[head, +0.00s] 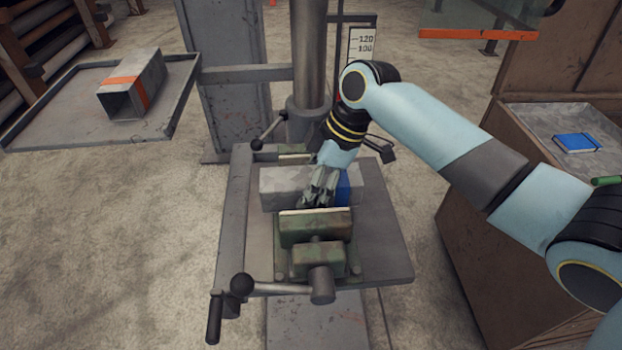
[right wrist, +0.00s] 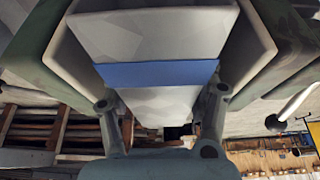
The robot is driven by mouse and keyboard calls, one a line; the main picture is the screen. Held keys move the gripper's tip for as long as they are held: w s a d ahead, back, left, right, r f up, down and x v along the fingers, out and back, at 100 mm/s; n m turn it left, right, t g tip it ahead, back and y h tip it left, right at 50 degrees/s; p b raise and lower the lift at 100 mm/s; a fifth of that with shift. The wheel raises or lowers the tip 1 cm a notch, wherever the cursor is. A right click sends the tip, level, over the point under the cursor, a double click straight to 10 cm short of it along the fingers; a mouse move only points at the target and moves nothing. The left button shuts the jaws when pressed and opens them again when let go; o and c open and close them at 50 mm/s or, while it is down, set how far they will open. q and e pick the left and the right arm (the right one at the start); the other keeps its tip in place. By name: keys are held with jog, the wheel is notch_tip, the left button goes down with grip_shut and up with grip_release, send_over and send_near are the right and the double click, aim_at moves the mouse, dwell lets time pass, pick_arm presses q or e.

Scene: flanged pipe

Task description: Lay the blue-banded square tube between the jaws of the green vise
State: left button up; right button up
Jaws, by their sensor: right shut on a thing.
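The blue-banded square tube (head: 282,186) is grey with a blue band near its right end. In the head view it lies crosswise between the front jaw (head: 315,228) and the back jaw of the green vise (head: 318,262). My right gripper (head: 318,200) reaches down from above and is shut on the tube, just left of the band. In the right wrist view the tube (right wrist: 150,35) runs between the fingers, with a pale-faced green jaw (right wrist: 285,45) on either side. I cannot tell whether it rests on the vise bed. My left gripper is not in view.
An orange-banded square tube (head: 132,88) lies on a grey tray (head: 75,133) at the left. A blue notebook (head: 577,143) lies in a tray on the cabinet at the right. The drill column (head: 310,60) stands behind the vise. Handles with black knobs (head: 242,285) stick out nearby.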

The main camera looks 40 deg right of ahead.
jog(key=shift+f, duration=0.35)
jog(key=o, duration=1.7)
jog(key=shift+o, duration=0.2)
jog(key=v, duration=0.7)
jog(key=shift+r, duration=0.25)
